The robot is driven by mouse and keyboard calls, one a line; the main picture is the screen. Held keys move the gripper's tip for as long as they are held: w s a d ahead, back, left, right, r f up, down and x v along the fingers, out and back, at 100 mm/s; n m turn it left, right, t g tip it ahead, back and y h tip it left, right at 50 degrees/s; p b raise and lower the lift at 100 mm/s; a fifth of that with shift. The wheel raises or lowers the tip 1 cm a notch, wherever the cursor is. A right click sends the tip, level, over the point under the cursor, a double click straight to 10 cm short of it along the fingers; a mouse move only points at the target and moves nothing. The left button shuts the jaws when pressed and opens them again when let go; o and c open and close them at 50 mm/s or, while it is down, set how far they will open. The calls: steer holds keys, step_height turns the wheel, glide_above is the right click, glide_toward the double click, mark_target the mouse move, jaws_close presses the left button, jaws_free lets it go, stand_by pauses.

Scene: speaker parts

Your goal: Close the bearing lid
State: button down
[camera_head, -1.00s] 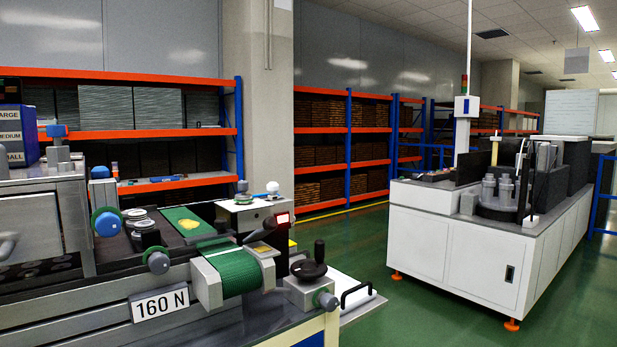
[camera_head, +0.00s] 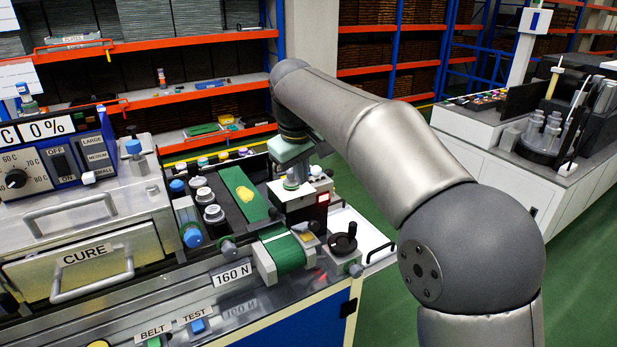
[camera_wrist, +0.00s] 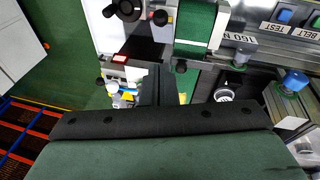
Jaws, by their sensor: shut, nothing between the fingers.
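My gripper (camera_head: 290,155) is above the small white box (camera_head: 306,204) with a red display, at the right end of the belt bench. In the wrist view its dark fingers (camera_wrist: 156,84) are together, with nothing seen between them. The white box with its red display (camera_wrist: 119,58) lies beside the fingers in that view. No part can be surely picked out as the bearing lid; the gripper and arm hide some of that area.
A green belt (camera_head: 284,252) and a black handwheel (camera_head: 343,243) are in front of the box. Dark jars with pale tops (camera_head: 208,205) stand left, near the CURE drawer (camera_head: 85,265). A white machine (camera_head: 490,150) stands right across open green floor.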

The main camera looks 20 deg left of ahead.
steer(key=a+r, duration=0.1)
steer(key=p, duration=0.1)
glide_above(309, 224)
steer(key=a, duration=0.3)
steer(key=x, duration=0.3)
steer(key=s+x, duration=0.1)
steer(key=x, duration=0.4)
steer(key=shift+s+d+f, duration=0.2)
steer(key=shift+d+f, duration=0.2)
steer(key=shift+f, duration=0.15)
steer(key=f, duration=0.1)
steer(key=d+f, duration=0.1)
steer(key=d+f+p, duration=0.1)
steer(key=shift+s+d+f, duration=0.1)
steer(key=shift+s+f, duration=0.15)
steer(key=shift+f, duration=0.05)
steer(key=shift+d+f, duration=0.1)
steer(key=shift+f, duration=0.05)
